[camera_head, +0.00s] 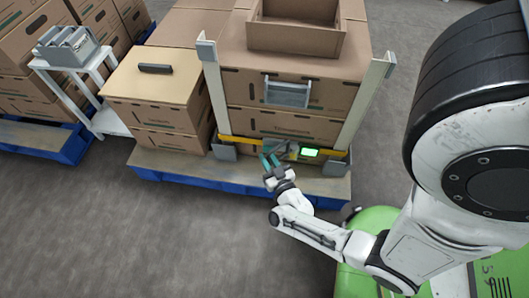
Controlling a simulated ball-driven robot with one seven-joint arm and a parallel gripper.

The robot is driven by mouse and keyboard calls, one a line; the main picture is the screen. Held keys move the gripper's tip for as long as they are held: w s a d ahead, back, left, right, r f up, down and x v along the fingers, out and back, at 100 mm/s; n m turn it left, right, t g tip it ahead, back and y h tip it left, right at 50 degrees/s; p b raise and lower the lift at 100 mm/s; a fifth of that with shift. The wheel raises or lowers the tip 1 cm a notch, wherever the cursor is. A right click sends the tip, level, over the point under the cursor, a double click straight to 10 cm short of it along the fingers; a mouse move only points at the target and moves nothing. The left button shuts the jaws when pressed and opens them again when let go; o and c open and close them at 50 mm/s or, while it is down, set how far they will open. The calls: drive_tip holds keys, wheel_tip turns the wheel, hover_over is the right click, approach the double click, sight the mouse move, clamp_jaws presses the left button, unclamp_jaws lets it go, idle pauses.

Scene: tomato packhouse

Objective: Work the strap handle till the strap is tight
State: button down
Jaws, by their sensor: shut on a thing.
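A yellow strap (333,156) runs across the front of the stacked cardboard boxes (268,122), low down, just above the blue-edged pallet (240,185). A small dark ratchet with its strap handle (283,150) sits near the middle of the strap. A bright green lit panel (310,152) is just right of it. My gripper (268,158) has teal fingers and reaches up to the handle from the front. It is shut on the strap handle, though the contact is small and partly hidden by the fingers. How tight the strap is cannot be told.
Pale corner posts (212,95) stand at both sides of the stack, with an open box (296,38) on top. A lower stack (150,85) with a dark bar on it stands left. A white stand (95,95) holds a grey device. The grey floor in front is clear.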

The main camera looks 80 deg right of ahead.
drive_tip(key=shift+s+a, duration=0.45)
drive_tip(key=shift+s, duration=0.15)
drive_tip(key=c, duration=1.1)
unclamp_jaws()
drive_tip(key=shift+c, duration=0.2)
drive_tip(key=p+v, duration=0.1)
drive_tip(key=v, duration=1)
drive_tip(key=shift+w, duration=0.1)
